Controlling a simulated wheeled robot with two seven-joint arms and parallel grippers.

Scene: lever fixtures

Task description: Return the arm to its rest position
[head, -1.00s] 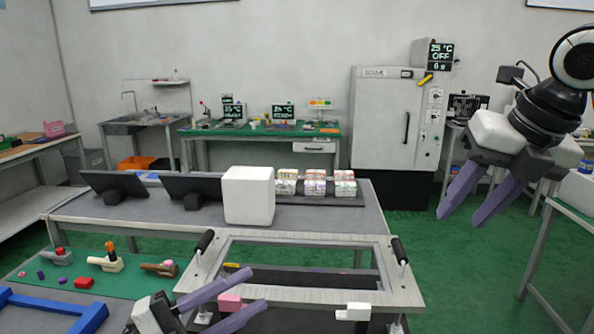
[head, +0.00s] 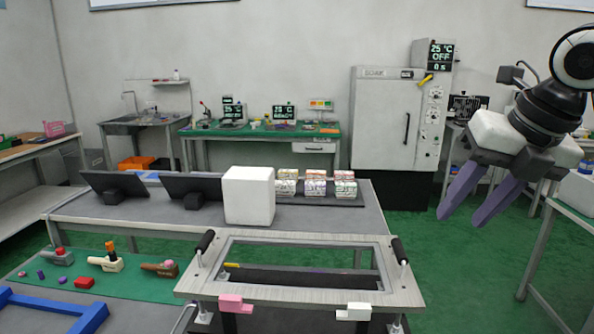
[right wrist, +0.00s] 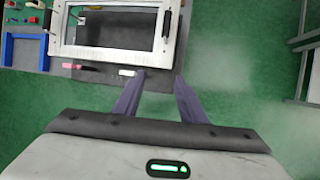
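My right gripper (head: 482,203) hangs at the right of the head view with its two purple fingers spread apart and nothing between them. My left gripper is not in the head view now. The fixture (head: 300,297) is a pale rectangular frame with black-handled levers at its left (head: 205,241) and right (head: 399,250) sides. A pink block (head: 234,304) and a white block (head: 355,311) sit at its front edge.
A grey table (head: 120,221) with two black screens, a white box (head: 248,195) and small stacked packs stands behind the fixture. A green mat (head: 145,286) with small coloured parts and a blue frame (head: 55,308) lie left. Open green floor separates my right gripper from the fixture.

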